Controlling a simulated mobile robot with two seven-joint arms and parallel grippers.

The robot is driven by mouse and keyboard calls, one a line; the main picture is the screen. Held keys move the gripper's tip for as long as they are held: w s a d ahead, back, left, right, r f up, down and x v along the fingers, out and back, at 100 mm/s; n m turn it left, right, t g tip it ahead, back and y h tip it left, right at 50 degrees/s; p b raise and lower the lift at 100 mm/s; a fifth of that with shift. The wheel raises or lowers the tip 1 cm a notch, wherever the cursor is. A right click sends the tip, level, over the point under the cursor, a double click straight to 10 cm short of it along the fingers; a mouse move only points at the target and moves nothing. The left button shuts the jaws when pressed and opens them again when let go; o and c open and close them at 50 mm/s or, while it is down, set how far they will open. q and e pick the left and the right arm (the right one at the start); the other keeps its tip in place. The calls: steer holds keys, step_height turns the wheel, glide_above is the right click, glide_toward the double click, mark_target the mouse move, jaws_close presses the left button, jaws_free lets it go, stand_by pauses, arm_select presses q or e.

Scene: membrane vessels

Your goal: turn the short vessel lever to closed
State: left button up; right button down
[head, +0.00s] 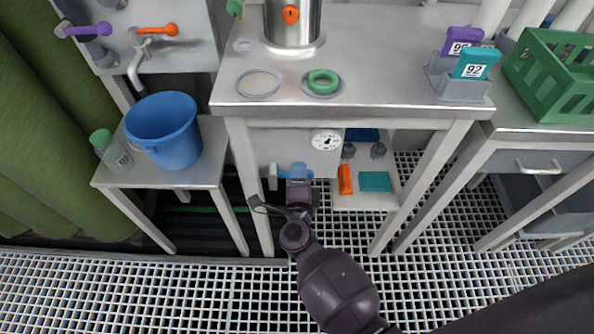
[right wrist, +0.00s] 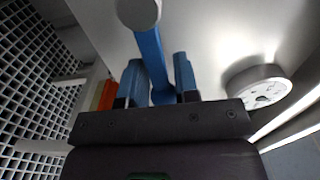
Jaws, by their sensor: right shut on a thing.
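A blue lever (head: 283,174) with a grey end sits on the pale panel under the steel table, left of a round dial gauge (head: 326,140). In the head view it lies roughly level. My right gripper (head: 298,180) is at this lever, its arm reaching up from below. In the right wrist view the blue lever (right wrist: 151,55), with its grey round end, passes between the two blue-tipped fingers of my right gripper (right wrist: 158,85), which is shut on it. The steel vessel (head: 292,22) stands on the table above. My left gripper is not in view.
Purple (head: 88,30) and orange (head: 157,30) levers are on the upper left panel. A blue bucket (head: 163,130) stands on a side table. A low shelf right of my gripper holds an orange item (head: 345,180) and a teal block (head: 375,182). Table legs flank my arm.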

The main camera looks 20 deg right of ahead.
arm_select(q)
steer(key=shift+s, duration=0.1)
arm_select(e)
steer(key=shift+s+d+f, duration=0.1)
steer(key=shift+f, duration=0.1)
steer(key=c, duration=1.1)
jaws_free()
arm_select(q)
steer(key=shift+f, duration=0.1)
